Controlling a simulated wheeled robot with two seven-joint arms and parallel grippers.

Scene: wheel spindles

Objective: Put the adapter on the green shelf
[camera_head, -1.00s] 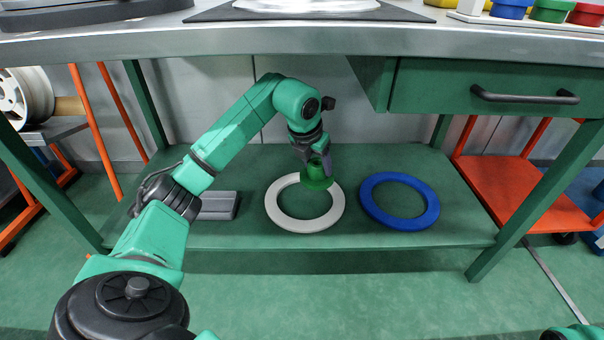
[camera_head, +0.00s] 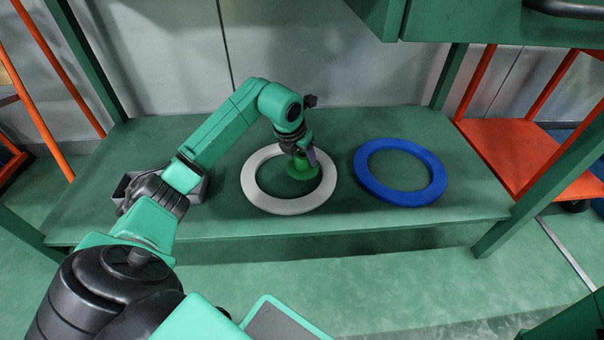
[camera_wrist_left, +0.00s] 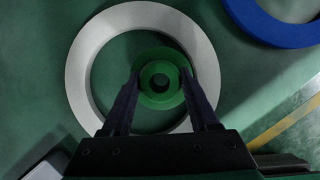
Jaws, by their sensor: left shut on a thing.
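The adapter (camera_head: 302,168) is a green flanged piece with a round hole, seen in the head view at the inner right part of the white ring. It also shows in the left wrist view (camera_wrist_left: 160,96), between my fingers. My left gripper (camera_head: 303,158) is shut on it from above. In the wrist view its fingers (camera_wrist_left: 160,92) lie on both sides of the adapter. Whether the adapter touches the shelf I cannot tell. The green shelf (camera_head: 340,130) is the low board under the workbench. My right gripper is not in view.
A white ring (camera_head: 262,198) lies on the shelf around the spot under the adapter. A blue ring (camera_head: 432,188) lies to its right. A grey box (camera_head: 197,190) stands at the left, partly behind my arm. A drawer (camera_head: 470,22) overhangs the upper right.

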